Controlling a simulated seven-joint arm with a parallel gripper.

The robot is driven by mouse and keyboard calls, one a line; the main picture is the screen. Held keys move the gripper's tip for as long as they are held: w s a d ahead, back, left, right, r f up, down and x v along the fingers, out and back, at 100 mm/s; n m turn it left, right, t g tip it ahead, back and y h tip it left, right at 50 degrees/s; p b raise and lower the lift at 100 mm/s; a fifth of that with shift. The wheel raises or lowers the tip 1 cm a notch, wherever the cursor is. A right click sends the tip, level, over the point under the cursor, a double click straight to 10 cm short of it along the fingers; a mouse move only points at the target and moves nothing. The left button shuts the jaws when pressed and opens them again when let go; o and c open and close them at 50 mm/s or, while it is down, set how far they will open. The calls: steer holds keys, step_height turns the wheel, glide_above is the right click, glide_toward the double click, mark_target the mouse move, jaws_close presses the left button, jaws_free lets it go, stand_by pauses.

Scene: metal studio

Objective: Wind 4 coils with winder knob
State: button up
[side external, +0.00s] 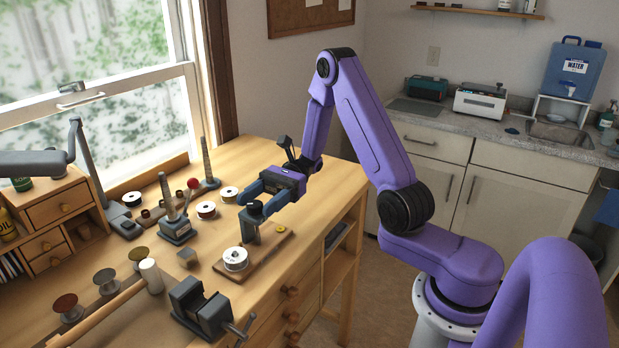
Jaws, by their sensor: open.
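The winder stands near the table's front edge. It has a wooden base board (262,262), a grey upright (247,230) and a dark round piece (255,209) on top that looks like its knob. My gripper (258,200) is open, with its blue fingers pointing left and down at the top of the winder. The dark piece appears close to or between the fingertips; I cannot tell whether they touch it. A white spool (235,258) sits at the left end of the board, and a small brass-coloured round part (281,230) at the right end. Any wire coils are too small to see.
A dark vise (201,308) stands at the table's front edge. A small drawer cabinet (55,212) is further left. The table's right back corner is fairly clear.

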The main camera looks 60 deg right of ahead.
steer(key=s+d+m+t, duration=0.2)
steer(key=s+d+t, duration=0.1)
steer(key=d, duration=1)
steer(key=shift+d+f+t, duration=0.15)
steer(key=shift+d+t, duration=0.25)
steer(key=shift+s, duration=0.15)
step_height(320, 180, up, 19)
steer(key=n+g+h, duration=0.4)
steer(key=n+h, duration=1.3)
steer(key=h, duration=0.1)
glide_above(254, 204)
step_height(254, 204, down, 17)
